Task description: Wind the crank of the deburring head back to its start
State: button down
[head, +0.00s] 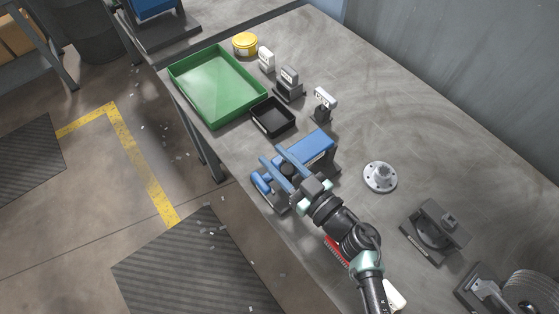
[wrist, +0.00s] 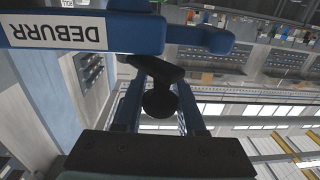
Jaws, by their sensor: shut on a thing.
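The deburring head (head: 313,149) is a blue machine on the bench, near the front edge. In the wrist view its blue body (wrist: 130,32) fills the upper left, with an upside-down DEBURR label. My gripper (head: 298,181) is at the near side of the machine. In the wrist view my gripper (wrist: 161,88) has its two fingers on either side of the dark crank knob (wrist: 160,101) and is shut on it. The crank's dark arm runs up from the knob under the blue body. In the head view my wrist hides most of the crank.
A green tray (head: 178,83), a black tray (head: 263,123) and a yellow tin (head: 245,43) stand at the far left. A flanged metal part (head: 380,177) and a dark fixture (head: 436,228) lie to the right. A red brush (head: 336,251) lies beside my arm.

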jog(key=shift+s+d+f+n+g+y+b, duration=0.1)
jog(key=shift+f+n+g+y+b, duration=0.25)
jog(key=shift+b, duration=0.4)
jog(key=shift+s+n+g+y+b, duration=0.1)
jog(key=shift+n+g+y+b, duration=0.15)
jog(key=shift+y+b, duration=0.15)
jog(key=shift+d+r+g, duration=0.1)
jog(key=shift+r+g, duration=0.15)
jog(key=shift+g, duration=0.05)
jog(key=shift+f+n+g+y+b, duration=0.2)
jog(key=shift+n+g+y+b, duration=0.15)
jog(key=shift+b, duration=0.45)
jog(key=shift+s+d+n+g+y+b, duration=0.1)
jog(key=shift+n+g+y+b, duration=0.3)
jog(key=shift+n+b, duration=0.25)
jog(key=shift+r, duration=0.15)
jog(key=shift+d+f+g+y+b, duration=0.1)
jog(key=shift+f+g+y+b, duration=0.25)
jog(key=shift+b, duration=0.5)
jog(key=shift+s+d+r+n+g+y+b, duration=0.15)
jog(key=shift+r+n+g+y+b, duration=0.1)
jog(key=shift+n+g+b, duration=0.45)
jog(key=shift+r, duration=0.1)
